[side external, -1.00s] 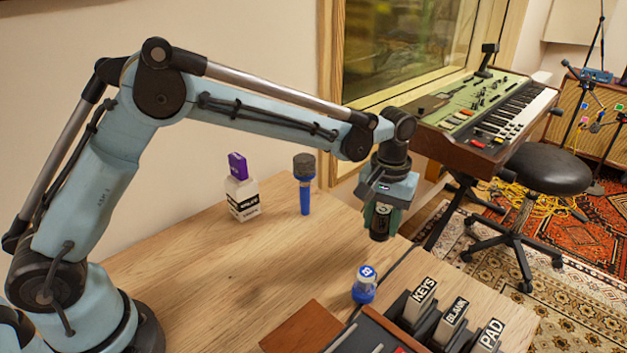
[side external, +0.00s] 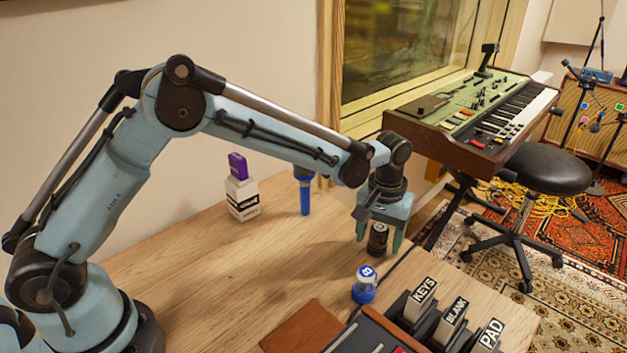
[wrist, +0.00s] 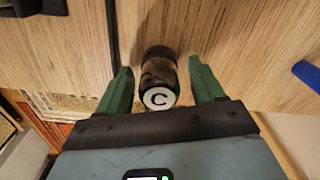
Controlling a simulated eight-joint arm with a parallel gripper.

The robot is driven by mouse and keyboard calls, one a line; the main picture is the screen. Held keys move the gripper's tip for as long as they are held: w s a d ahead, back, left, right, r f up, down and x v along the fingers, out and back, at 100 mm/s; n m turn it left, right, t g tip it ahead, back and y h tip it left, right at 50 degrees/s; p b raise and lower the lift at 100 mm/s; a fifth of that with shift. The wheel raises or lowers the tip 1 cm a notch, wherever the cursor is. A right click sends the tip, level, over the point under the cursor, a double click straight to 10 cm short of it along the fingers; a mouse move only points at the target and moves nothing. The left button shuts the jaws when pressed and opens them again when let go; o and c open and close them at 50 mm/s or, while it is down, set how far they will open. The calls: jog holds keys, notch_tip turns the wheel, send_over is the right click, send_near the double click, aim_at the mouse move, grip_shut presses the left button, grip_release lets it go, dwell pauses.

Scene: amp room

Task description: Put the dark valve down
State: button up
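The dark valve (side external: 377,241) stands upright on the wooden table near its far right edge. In the wrist view the dark valve (wrist: 158,72) shows a white round top marked C. My gripper (side external: 379,238) is lowered around it with one finger on each side. In the wrist view my gripper (wrist: 162,80) is open, with a clear gap between each green finger and the valve. The valve's base appears to rest on the wood.
A blue-based valve (side external: 364,285) stands close in front. A rack with labelled slots (side external: 445,315) is at the table's front right. A white bottle with purple cap (side external: 242,192) and a blue-handled item (side external: 304,190) stand at the back. The middle of the table (side external: 230,265) is clear.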

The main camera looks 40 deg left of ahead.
aim_at(379, 226)
notch_tip(379, 226, up, 12)
jog(key=shift+f, duration=0.2)
jog(key=shift+s+a+r, duration=0.1)
jog(key=shift+r, duration=0.35)
jog(key=s+a+r+m+t, duration=0.1)
jog(key=s+a+r+t, duration=0.2)
jog(key=s+a+r, duration=0.3)
jog(key=s+a+f+m+t, duration=0.1)
jog(key=s+a+f+t, duration=0.1)
jog(key=s+a, duration=0.2)
jog(key=s+a+f+m+t, duration=0.1)
jog(key=s+a+f+t, duration=0.1)
jog(key=s, duration=0.6)
jog(key=shift+s+a+f+m, duration=0.3)
jog(key=shift+s+a+f, duration=0.05)
jog(key=shift+a+f, duration=0.5)
